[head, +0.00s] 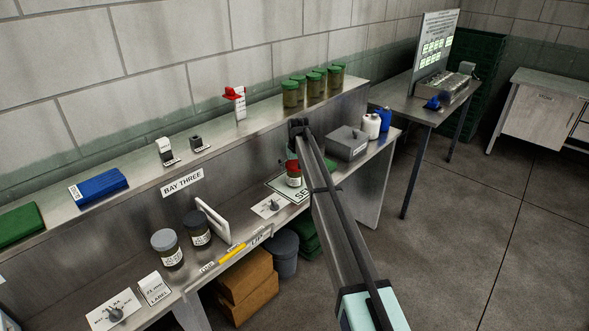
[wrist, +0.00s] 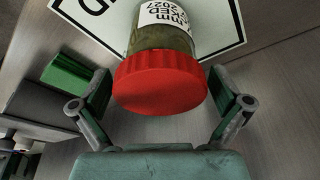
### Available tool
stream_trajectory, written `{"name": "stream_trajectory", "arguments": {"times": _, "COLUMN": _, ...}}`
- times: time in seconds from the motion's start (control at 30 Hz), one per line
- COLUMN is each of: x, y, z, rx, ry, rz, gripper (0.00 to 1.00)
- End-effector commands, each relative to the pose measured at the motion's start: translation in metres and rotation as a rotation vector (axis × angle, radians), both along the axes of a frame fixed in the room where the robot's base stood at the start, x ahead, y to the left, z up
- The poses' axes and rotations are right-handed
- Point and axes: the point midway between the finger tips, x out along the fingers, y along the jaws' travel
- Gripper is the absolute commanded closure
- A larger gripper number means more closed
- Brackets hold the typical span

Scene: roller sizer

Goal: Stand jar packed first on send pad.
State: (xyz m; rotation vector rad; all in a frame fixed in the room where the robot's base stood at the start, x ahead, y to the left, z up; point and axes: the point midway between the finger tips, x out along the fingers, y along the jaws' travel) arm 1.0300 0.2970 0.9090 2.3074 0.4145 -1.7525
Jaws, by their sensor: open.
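A jar with a red lid (head: 294,180) stands upright on the send pad (head: 276,184), a white sheet with a dark border, on the bench's lower surface. In the wrist view the red lid (wrist: 160,84) fills the middle, with the jar's label beyond it and the pad (wrist: 225,25) under it. My gripper (wrist: 160,95) is open, its fingers on either side of the lid with gaps showing. The arm partly hides the pad in the head view.
A grey box (head: 347,142), white bottle (head: 371,126) and blue bottle (head: 385,119) stand right of the pad. A white upright panel (head: 213,219) stands beside the grey-lidded jars. Several green-lidded jars (head: 290,93) line the upper shelf. A green block (wrist: 66,76) lies near the pad.

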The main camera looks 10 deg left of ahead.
Motion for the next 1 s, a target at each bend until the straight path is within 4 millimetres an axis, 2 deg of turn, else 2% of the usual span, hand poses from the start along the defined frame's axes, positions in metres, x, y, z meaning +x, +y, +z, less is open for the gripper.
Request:
{"name": "stream_trajectory", "arguments": {"times": 0.17, "x": -0.007, "y": -0.003, "z": 0.023, "rx": 0.001, "ry": -0.003, "rz": 0.0, "gripper": 0.0}}
{"name": "stream_trajectory", "arguments": {"times": 0.4, "x": -0.019, "y": -0.007, "z": 0.069, "rx": 0.001, "ry": -0.003, "rz": 0.0, "gripper": 0.0}}
{"name": "stream_trajectory", "arguments": {"times": 0.6, "x": -0.026, "y": -0.01, "z": 0.097, "rx": 0.0, "ry": -0.001, "rz": 0.0, "gripper": 0.0}}
{"name": "stream_trajectory", "arguments": {"times": 0.8, "x": -0.029, "y": -0.011, "z": 0.11, "rx": 0.0, "ry": 0.0, "rz": 0.0, "gripper": 0.0}}
{"name": "stream_trajectory", "arguments": {"times": 1.0, "x": -0.029, "y": -0.011, "z": 0.111, "rx": 0.0, "ry": 0.0, "rz": 0.0, "gripper": 0.0}}
